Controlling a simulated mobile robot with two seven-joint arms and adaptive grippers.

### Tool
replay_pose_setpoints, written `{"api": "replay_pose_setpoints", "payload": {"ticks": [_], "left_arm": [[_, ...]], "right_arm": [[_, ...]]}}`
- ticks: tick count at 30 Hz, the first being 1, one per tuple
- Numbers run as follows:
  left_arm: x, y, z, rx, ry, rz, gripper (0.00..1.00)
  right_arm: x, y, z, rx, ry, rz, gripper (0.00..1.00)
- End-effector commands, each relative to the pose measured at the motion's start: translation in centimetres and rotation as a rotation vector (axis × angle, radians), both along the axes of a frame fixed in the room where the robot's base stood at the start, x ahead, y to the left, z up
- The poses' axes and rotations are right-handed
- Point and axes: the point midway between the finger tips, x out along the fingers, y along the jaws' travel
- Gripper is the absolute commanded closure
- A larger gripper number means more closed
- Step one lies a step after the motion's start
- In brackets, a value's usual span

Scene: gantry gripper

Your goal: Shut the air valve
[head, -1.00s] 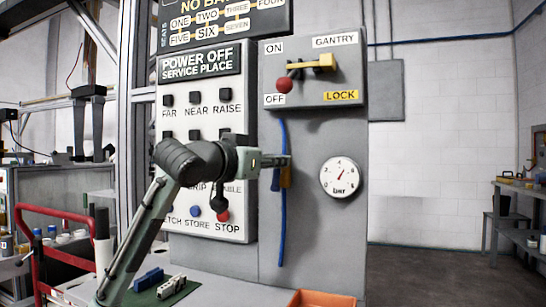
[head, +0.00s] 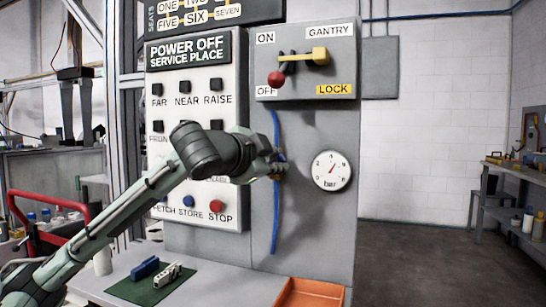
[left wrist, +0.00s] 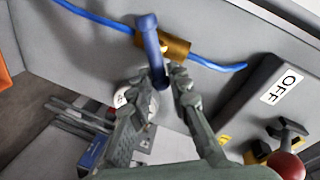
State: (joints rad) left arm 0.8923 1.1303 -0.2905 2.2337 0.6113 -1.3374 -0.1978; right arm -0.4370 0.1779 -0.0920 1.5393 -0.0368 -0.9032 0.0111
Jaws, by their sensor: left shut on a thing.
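The air valve has a brass body (left wrist: 177,46) on a blue hose (left wrist: 215,65) and a blue lever (left wrist: 151,42). In the left wrist view the lever lies across the hose line, its lower end between my fingers. My left gripper (left wrist: 162,80) is shut on this lever. In the head view my left gripper (head: 276,168) is at the hose (head: 275,225), left of the round pressure gauge (head: 332,170); it hides most of the valve. The gauge needle points up and right. My right gripper is not in view.
Above are the gantry switch box with a red-knobbed lever (head: 276,79) and yellow latch (head: 318,55). The button panel (head: 188,122) stands behind my left arm. Below are an orange tray (head: 310,292) and a green mat (head: 150,290) with small blocks.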

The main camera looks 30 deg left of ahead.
Motion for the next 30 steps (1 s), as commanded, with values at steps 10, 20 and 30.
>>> {"api": "replay_pose_setpoints", "payload": {"ticks": [10, 20, 30], "left_arm": [[0.1, -0.4, -0.7, 0.301, 0.071, 0.000, 1.00], [0.1, -0.6, -1.3, 0.488, 0.118, -0.001, 1.00], [0.1, -0.6, -1.4, 0.554, 0.133, 0.000, 1.00]], "right_arm": [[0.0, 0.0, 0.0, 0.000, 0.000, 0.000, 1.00], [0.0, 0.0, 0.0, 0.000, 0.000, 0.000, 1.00], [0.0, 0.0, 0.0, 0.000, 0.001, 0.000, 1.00]]}}
